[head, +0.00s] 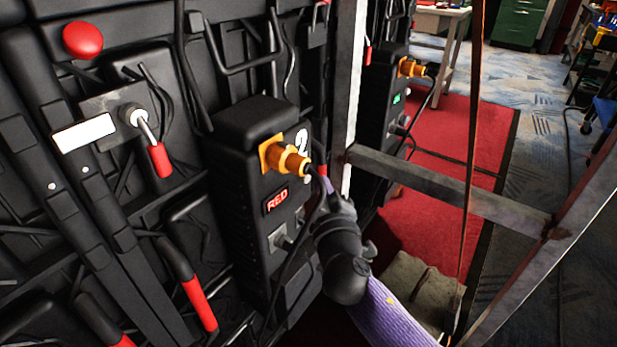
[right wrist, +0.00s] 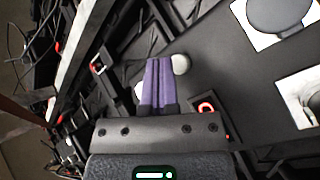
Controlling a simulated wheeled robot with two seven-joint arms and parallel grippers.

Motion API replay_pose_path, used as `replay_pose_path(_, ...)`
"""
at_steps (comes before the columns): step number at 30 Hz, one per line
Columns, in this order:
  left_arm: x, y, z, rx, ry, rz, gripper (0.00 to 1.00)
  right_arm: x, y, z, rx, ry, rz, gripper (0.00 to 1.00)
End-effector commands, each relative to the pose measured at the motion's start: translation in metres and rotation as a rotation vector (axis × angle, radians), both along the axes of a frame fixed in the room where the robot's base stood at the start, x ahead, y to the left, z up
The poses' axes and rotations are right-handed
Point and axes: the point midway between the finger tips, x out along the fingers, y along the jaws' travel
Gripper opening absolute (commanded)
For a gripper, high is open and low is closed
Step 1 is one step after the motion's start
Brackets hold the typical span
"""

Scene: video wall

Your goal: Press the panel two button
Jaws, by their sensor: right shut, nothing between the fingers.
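Panel two is a black box (head: 240,190) with a white "2" (head: 302,140), an orange connector (head: 288,158) and a small sign reading "RED" (head: 276,200). A grey knob-like button (head: 280,240) sits below the sign. My right gripper (head: 326,185) is at the box's right side, close to its front. Its purple fingers are partly hidden behind its wrist and a black cable. In the right wrist view the gripper (right wrist: 158,62) is shut and empty, with a pale round knob (right wrist: 181,63) beside the fingertips. I cannot tell whether they touch. My left gripper is not in view.
A red round button (head: 82,40) and a red-handled lever (head: 158,158) are on the panel at left. Black cables hang before the box. A metal frame (head: 450,190) stands at right. Red carpet (head: 440,160) lies beyond. A red-lit ring (right wrist: 207,106) shows in the wrist view.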

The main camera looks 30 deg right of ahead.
Motion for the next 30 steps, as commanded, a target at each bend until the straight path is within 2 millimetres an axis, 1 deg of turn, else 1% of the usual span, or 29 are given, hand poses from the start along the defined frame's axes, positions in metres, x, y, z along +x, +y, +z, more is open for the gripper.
replay_pose_path(11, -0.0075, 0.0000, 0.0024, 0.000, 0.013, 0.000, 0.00, 0.0001, 0.0000, -0.0001, 0.000, 0.000, 0.000, 0.00)
replay_pose_path(15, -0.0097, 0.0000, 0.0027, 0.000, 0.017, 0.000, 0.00, 0.0029, 0.0012, 0.0000, 0.002, 0.000, -0.001, 0.00)
replay_pose_path(20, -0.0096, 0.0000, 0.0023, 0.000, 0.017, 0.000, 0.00, 0.0078, 0.0031, 0.0001, 0.000, 0.001, -0.001, 0.00)
replay_pose_path(30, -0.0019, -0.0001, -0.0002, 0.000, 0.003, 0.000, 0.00, 0.0081, 0.0034, 0.0002, 0.000, 0.000, 0.000, 0.00)
